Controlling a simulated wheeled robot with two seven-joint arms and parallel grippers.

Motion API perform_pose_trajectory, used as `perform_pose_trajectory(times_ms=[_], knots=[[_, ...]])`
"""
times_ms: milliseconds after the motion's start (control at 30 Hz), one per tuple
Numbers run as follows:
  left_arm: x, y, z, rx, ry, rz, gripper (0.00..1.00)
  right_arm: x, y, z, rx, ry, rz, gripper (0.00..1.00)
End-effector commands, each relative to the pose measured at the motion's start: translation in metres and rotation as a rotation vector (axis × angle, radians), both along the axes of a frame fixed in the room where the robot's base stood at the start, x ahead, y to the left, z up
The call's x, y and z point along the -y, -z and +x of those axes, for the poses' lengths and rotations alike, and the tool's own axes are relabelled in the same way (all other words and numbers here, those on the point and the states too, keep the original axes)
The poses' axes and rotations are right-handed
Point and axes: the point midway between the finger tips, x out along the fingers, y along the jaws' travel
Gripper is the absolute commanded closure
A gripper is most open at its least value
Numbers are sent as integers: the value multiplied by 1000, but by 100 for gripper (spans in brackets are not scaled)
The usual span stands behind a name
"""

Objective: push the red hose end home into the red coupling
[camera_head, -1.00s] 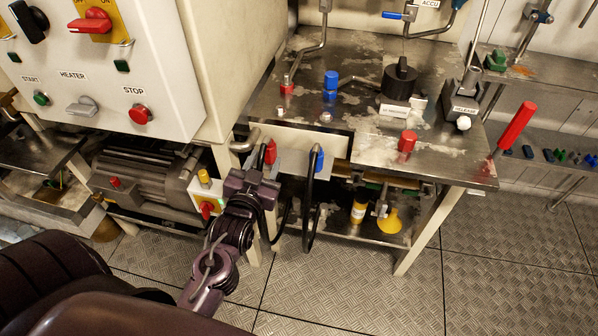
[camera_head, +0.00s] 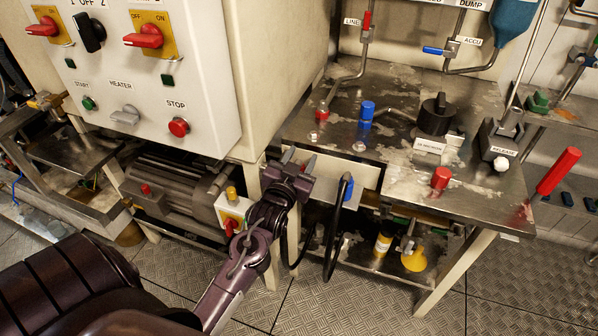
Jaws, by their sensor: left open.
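My left gripper (camera_head: 297,161) is open at the front panel of the steel bench, with its two fingers pointing up and away from me. It covers the spot left of the blue hose end (camera_head: 348,188), and the red hose end is hidden behind it. I cannot tell whether the fingers touch the red hose end. A black hose loops down beside the gripper. On the bench top, a small red fitting (camera_head: 322,111) stands at the back left and a red cylinder (camera_head: 440,178) near the front edge. I cannot tell which is the red coupling. My right gripper is out of view.
A blue fitting (camera_head: 367,112) and a black knob (camera_head: 436,115) stand on the bench. A red-handled lever (camera_head: 558,171) rises at its right corner. A control cabinet (camera_head: 150,80) overhangs a motor (camera_head: 178,195) on the left. A yellow funnel (camera_head: 413,260) sits below the bench.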

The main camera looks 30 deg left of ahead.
Motion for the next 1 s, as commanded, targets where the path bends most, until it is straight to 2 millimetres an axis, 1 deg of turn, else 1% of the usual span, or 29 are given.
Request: perform_pose_trajectory(times_ms=[33,67,300,367,633,767,867,1000], knots=[[0,0,0,0,0,0,59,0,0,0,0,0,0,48],[0,0,0,0,0,0,61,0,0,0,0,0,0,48],[0,0,0,0,0,0,93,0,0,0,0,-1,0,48],[0,0,0,0,0,0,100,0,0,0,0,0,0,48],[0,-1,0,1,-1,0,100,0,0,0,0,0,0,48],[0,-5,0,2,-2,2,100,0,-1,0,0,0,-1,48],[-1,-14,0,4,-2,2,100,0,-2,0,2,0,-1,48],[-1,-37,0,6,-3,4,100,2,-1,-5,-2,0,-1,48]])
